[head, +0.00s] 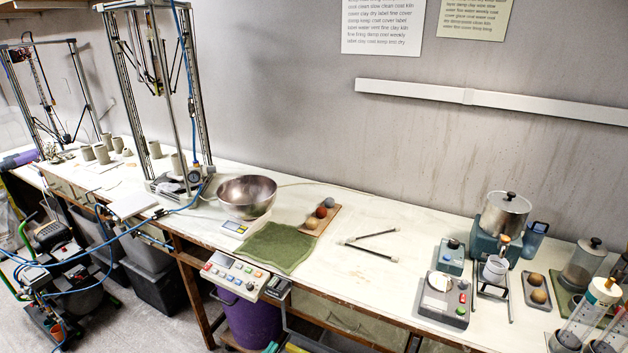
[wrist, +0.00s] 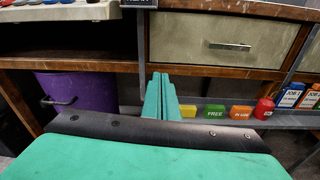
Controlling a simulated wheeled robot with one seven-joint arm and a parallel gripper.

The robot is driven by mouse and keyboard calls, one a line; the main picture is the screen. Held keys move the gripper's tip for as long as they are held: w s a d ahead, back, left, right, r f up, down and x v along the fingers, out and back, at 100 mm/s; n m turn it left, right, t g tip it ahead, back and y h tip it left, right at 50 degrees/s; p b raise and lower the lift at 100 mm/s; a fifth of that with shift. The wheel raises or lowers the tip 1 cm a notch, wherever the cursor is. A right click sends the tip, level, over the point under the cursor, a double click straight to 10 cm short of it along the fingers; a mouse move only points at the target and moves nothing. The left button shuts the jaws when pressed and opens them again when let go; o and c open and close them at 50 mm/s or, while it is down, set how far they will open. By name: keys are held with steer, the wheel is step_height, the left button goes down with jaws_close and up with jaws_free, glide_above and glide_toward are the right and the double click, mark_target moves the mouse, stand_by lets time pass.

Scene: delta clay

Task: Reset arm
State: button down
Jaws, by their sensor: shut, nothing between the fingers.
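My gripper (wrist: 160,76) shows in the wrist view as two teal fingers pressed together, pointing away from the camera with nothing between them. It is below the worktop's front edge, facing the bench's wooden frame and the open space under it. In the head view I cannot make out the arm clearly; a small teal shape at the bottom edge may be part of it.
The workbench (head: 345,287) holds a metal bowl (head: 246,196), a green cloth (head: 268,248) and a control panel (head: 234,276). Below are a purple bin (wrist: 82,92), a closed drawer (wrist: 228,42) and a low shelf with small boxes, one green (wrist: 214,111).

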steer(key=s+d+f+m+g+y, duration=0.2)
steer(key=s+d+f+m+y, duration=0.25)
steer(key=s+f, duration=0.6)
steer(key=s+d+f+m+g+y, duration=0.1)
steer(key=s+d+m+y, duration=0.15)
steer(key=s+m, duration=0.9)
steer(key=s+d+r+m+t, duration=0.1)
steer(key=s+d+r+m, duration=0.2)
steer(key=s+r+m, duration=0.4)
steer(key=s+d+r+m+t, duration=0.1)
steer(key=s+d+r+m, duration=0.3)
steer(key=s+r, duration=1)
steer(key=m, duration=0.3)
steer(key=shift+r+t, duration=0.3)
steer(key=shift+t, duration=0.1)
